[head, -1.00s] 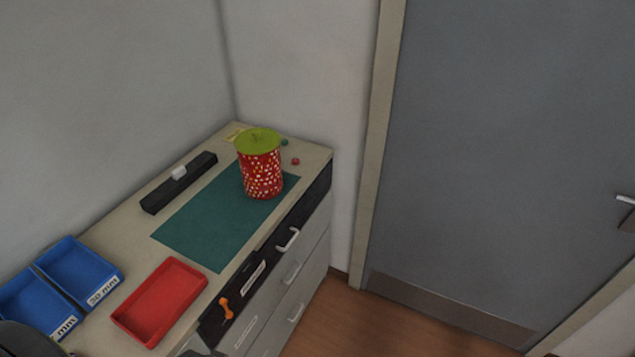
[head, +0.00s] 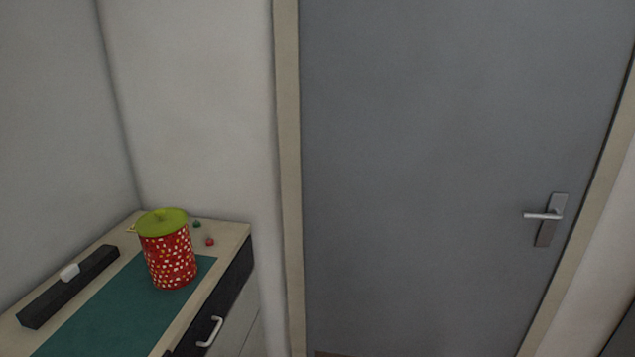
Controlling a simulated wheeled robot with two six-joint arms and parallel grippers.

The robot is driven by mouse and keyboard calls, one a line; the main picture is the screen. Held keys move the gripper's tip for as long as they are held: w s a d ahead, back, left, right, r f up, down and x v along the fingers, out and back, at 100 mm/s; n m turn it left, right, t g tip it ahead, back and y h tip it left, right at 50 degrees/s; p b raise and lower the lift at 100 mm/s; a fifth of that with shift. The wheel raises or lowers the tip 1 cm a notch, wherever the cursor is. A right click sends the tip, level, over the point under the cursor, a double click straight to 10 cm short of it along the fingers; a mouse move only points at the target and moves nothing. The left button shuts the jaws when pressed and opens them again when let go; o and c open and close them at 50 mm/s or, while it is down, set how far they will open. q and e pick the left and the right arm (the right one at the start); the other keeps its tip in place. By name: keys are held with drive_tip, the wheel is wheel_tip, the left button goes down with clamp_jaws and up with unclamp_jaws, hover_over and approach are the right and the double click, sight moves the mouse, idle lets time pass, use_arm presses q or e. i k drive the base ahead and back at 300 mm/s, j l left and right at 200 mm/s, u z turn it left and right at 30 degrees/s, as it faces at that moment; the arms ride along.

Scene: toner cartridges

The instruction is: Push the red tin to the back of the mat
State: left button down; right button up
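The red tin (head: 168,261) is patterned with pale dots and has a green lid (head: 162,222). It stands upright on the green mat (head: 105,317), near the mat's far right end. The mat lies on the top of a drawer cabinet at the lower left of the head view, and its near part is cut off by the frame. Neither of my grippers shows in the head view.
A long black bar (head: 70,287) with a white block (head: 69,271) on it lies left of the mat. Small green (head: 197,224) and red (head: 209,242) pieces lie behind the tin. A grey door (head: 430,150) with a handle (head: 545,216) fills the right.

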sight(171, 260)
drive_tip(key=i+l+u, duration=0.2)
drive_tip(key=u, duration=0.25)
drive_tip(key=i+l+u, duration=0.2)
drive_tip(key=u, duration=0.25)
drive_tip(key=l, duration=0.1)
